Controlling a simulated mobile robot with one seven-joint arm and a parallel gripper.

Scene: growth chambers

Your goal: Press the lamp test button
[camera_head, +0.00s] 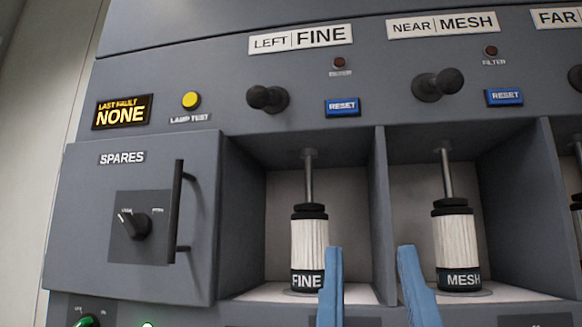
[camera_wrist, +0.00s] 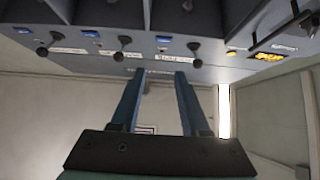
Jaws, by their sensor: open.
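The lamp test button (camera_head: 191,100) is a round yellow knob above its "LAMP TEST" label, at the upper left of the grey panel in the head view. It also shows small in the wrist view (camera_wrist: 231,54), which looks upside down. My gripper (camera_head: 369,258) has two blue fingers held apart with nothing between them. In the head view it is low, in front of the FINE and MESH bays, right of and below the button. In the wrist view, the gripper (camera_wrist: 159,76) points toward the panel, with the button off to the right of the fingers.
The LAST FAULT display (camera_head: 122,113) reads NONE, left of the button. The SPARES door (camera_head: 85,220) has a protruding handle (camera_head: 178,212). Black knobs (camera_head: 267,98) stick out beside blue RESET buttons (camera_head: 343,107). FINE (camera_head: 309,240) and MESH (camera_head: 454,240) filters stand in open bays.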

